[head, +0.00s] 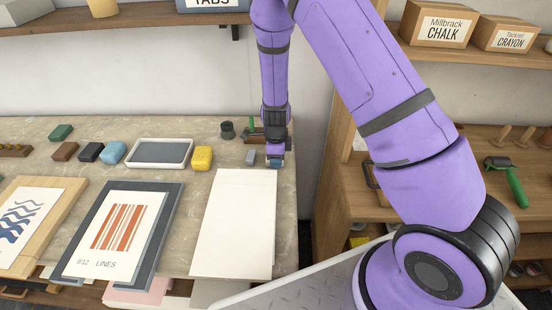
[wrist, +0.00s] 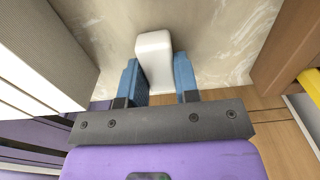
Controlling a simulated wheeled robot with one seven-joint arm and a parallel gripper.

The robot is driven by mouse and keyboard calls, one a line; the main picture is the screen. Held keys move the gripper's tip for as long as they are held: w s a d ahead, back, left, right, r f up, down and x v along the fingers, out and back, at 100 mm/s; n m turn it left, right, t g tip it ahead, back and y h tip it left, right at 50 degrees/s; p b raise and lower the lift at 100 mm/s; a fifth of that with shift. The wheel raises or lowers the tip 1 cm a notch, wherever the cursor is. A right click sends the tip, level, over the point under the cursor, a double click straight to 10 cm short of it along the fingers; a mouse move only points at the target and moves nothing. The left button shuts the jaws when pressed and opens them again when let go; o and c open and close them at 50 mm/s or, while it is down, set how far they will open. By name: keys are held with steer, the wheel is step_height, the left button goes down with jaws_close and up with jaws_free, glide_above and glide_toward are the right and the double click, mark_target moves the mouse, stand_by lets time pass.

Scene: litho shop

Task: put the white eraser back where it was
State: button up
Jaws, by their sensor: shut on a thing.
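The white eraser (wrist: 154,50) is a small pale block with rounded edges, seen between the two blue fingers in the wrist view. My gripper (wrist: 158,82) is shut on it, and its far end sticks out past the fingertips. In the head view my gripper (head: 274,162) points down near the right edge of the stone-topped table (head: 150,126), just right of the top of a blank white sheet. There the eraser is hidden by the gripper. I cannot tell whether the eraser touches the tabletop or hangs slightly above it.
A small grey block (head: 250,157) stands left of my gripper. The blank white sheet (head: 234,225) lies in front. A yellow block (head: 202,158), grey tray (head: 160,153), blue lump (head: 112,152) and dark jar (head: 227,130) are nearby. A wooden shelf unit (head: 345,185) stands right of the table.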

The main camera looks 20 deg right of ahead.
steer(key=shift+f, duration=0.1)
steer(key=o, duration=0.9)
steer(key=shift+c, duration=0.2)
